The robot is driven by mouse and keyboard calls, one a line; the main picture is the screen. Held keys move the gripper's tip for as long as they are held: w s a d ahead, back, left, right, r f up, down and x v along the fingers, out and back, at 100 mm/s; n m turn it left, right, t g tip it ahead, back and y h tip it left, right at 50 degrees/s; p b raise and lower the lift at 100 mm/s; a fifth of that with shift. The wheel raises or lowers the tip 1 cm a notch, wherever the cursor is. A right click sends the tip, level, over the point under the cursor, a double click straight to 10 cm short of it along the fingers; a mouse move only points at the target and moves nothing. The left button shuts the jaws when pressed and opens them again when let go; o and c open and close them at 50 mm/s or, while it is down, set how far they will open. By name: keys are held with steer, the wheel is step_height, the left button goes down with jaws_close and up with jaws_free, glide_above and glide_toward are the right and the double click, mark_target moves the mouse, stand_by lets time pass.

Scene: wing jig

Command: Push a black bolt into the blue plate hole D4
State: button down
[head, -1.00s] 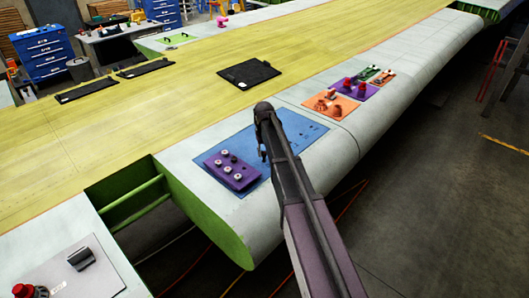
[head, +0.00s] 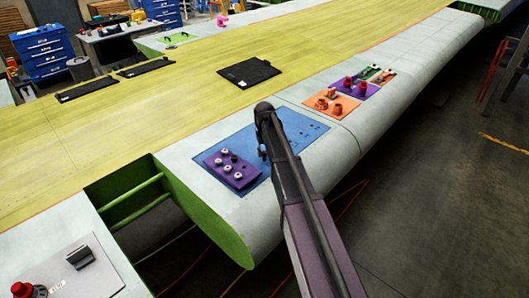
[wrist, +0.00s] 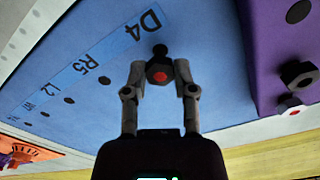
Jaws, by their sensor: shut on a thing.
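The blue plate (head: 290,137) lies on the pale wing edge. In the wrist view the blue plate (wrist: 75,55) carries a strip with the labels D4, R5 and L2, with dark holes beside it. My gripper (wrist: 160,80) is shut on a black bolt (wrist: 158,64) with a red spot on its near end. The bolt points at the plate, and a dark round shape beyond it is close to the D4 label. The bolt covers this spot, so I cannot tell whether its tip is in the hole. In the head view my gripper (head: 262,153) is small, over the plate.
A purple block (head: 215,163) with several bolts stands on the plate's left part; it also fills the right of the wrist view (wrist: 265,50). Orange and purple mats with parts lie farther along the wing. A black mat (head: 249,72) lies on the yellow surface.

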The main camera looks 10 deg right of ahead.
steer(key=shift+f+b, duration=0.55)
steer(key=shift+f, duration=0.1)
steer(key=shift+f, duration=0.25)
steer(key=shift+c, duration=1.7)
jaws_free()
steer(key=shift+r, duration=0.15)
